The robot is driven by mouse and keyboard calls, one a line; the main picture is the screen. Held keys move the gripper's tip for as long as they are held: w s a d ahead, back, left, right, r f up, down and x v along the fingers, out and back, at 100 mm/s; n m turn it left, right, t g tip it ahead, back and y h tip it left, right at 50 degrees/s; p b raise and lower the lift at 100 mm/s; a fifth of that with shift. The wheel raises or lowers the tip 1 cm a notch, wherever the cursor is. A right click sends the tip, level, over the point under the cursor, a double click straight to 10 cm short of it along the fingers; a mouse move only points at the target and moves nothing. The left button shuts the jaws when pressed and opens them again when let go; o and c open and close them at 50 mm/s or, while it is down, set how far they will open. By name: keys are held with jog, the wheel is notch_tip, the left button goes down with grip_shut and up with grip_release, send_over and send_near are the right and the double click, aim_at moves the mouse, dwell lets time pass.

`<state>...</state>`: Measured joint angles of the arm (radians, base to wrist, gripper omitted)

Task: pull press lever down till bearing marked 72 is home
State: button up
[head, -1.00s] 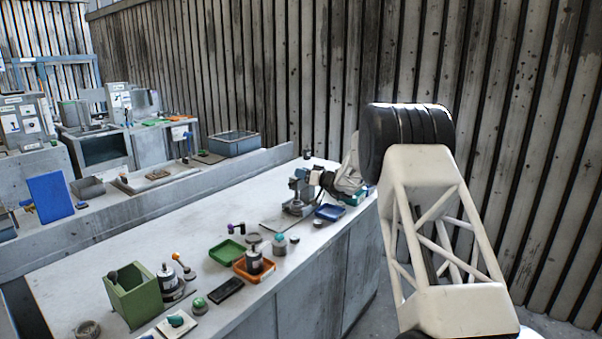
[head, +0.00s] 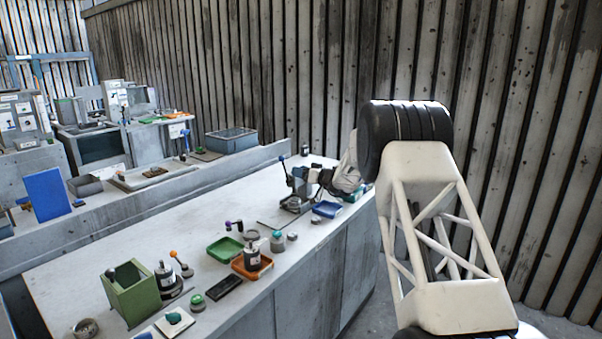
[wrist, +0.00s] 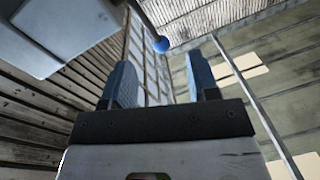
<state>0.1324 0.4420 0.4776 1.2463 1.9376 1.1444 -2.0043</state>
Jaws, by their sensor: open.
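The press (head: 296,196) stands at the far end of the bench in the head view. Its lever (head: 281,158), tipped with a blue ball, rises to the upper left. My gripper (head: 314,176) is right of the press, small and partly merged with it in this view. In the wrist view my gripper (wrist: 157,62) is open, with two blue fingers apart and nothing between them. A blue ball knob (wrist: 161,44) on a thin rod shows beyond the fingertips, in line with the gap. The bearing marked 72 cannot be made out.
A blue tray (head: 326,209) lies in front of the press. Nearer are a green tray (head: 225,249), an orange tray (head: 252,268) and a green box (head: 131,293). A grey block (wrist: 75,30) fills the wrist view's upper left. The bench's left middle is clear.

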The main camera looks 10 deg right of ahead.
jog(key=shift+s+d, duration=0.1)
jog(key=v, duration=0.7)
jog(key=shift+s+d, duration=0.2)
dwell(0.4)
jog(key=s+a+r+m+g+h, duration=0.1)
jog(key=s+a+r+g+h, duration=0.2)
jog(key=s, duration=0.8)
jog(key=s+a+r+g, duration=0.2)
jog(key=s+a+r, duration=0.2)
jog(key=s, duration=0.8)
jog(key=s+a+r+m+g+h, duration=0.1)
jog(key=s+a+r+g+h, duration=0.2)
jog(key=s, duration=0.8)
jog(key=s+d+f+m+h, duration=0.1)
jog(key=s+h, duration=0.1)
jog(key=s, duration=1.1)
jog(key=s+d+f+m+h, duration=0.2)
jog(key=s+h, duration=0.1)
jog(key=s, duration=1.1)
jog(key=s+d+f+m+g+h, duration=0.1)
jog(key=s+d+f+m+h, duration=0.1)
jog(key=s, duration=1.1)
jog(key=shift+s+h, duration=0.3)
jog(key=shift+h, duration=0.4)
